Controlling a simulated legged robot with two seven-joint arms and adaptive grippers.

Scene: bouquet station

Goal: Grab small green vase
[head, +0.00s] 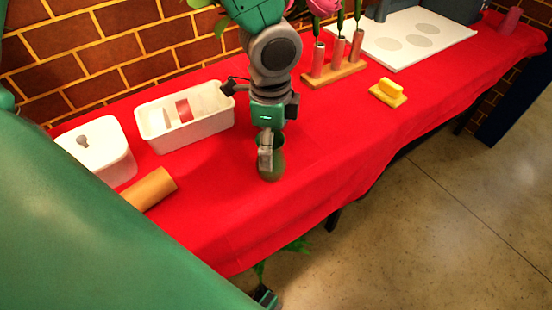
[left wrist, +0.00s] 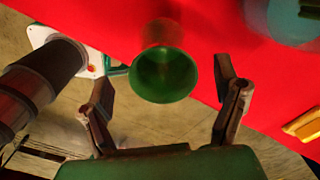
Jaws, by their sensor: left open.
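The small green vase (head: 271,168) stands upright on the red-covered table in the head view, partly hidden by my left gripper (head: 265,150). In the left wrist view, the vase's round green mouth (left wrist: 163,76) faces the camera. My left gripper (left wrist: 165,90) is open there, with one finger on each side of the vase. Clear gaps show between the vase and both fingers, so neither seems to touch it.
A white bin (head: 185,132), a lidded white box (head: 97,150) and a tan roll (head: 151,188) lie to the left. Right are a wooden tube rack (head: 335,75), a yellow block (head: 388,93) and a white board (head: 400,40). Red cloth (head: 330,150) is clear right of the vase.

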